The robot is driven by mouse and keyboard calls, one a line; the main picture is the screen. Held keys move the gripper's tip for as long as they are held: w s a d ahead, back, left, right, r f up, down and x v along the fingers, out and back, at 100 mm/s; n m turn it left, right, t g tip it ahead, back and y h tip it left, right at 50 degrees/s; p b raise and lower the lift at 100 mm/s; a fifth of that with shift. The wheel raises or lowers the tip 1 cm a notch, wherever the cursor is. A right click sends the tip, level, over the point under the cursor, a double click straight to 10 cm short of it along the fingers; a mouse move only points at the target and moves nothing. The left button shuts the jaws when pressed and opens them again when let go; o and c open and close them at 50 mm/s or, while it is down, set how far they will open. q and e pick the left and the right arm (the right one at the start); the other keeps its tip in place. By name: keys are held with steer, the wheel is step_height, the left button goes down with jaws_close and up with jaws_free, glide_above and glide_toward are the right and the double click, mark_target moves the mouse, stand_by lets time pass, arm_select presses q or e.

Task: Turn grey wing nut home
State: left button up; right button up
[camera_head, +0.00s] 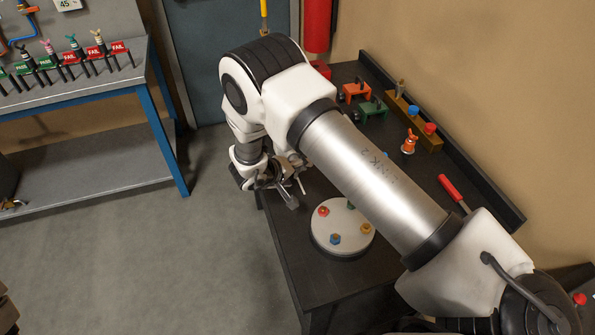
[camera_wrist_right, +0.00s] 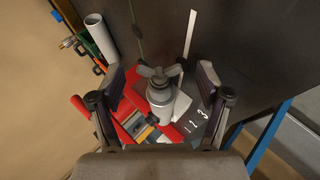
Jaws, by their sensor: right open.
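The grey wing nut (camera_wrist_right: 160,74) shows in the right wrist view, on top of a grey upright post (camera_wrist_right: 160,98). Its two wings spread left and right. My right gripper (camera_wrist_right: 162,84) is open, with one finger on each side of the wing nut and a visible gap to both. In the head view my right gripper (camera_head: 287,190) hangs at the left part of the dark table (camera_head: 290,255). The wing nut cannot be made out there. My left gripper is not in view.
A white round plate (camera_head: 342,243) with several coloured knobs stands close to the gripper. Red parts (camera_wrist_right: 128,112) and a dark panel marked with numbers (camera_wrist_right: 196,122) lie around the post. A red-handled tool (camera_head: 452,191) and small fixtures line the table's back.

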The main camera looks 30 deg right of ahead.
steer(key=shift+w+d+f, duration=0.15)
steer(key=shift+d+f, duration=0.2)
steer(key=shift+d, duration=0.1)
steer(key=shift+r, duration=0.1)
steer(key=shift+c, duration=1.1)
steer(key=shift+a, duration=0.1)
steer(key=c, duration=1)
steer(key=shift+o, duration=0.2)
steer(key=shift+r, duration=0.1)
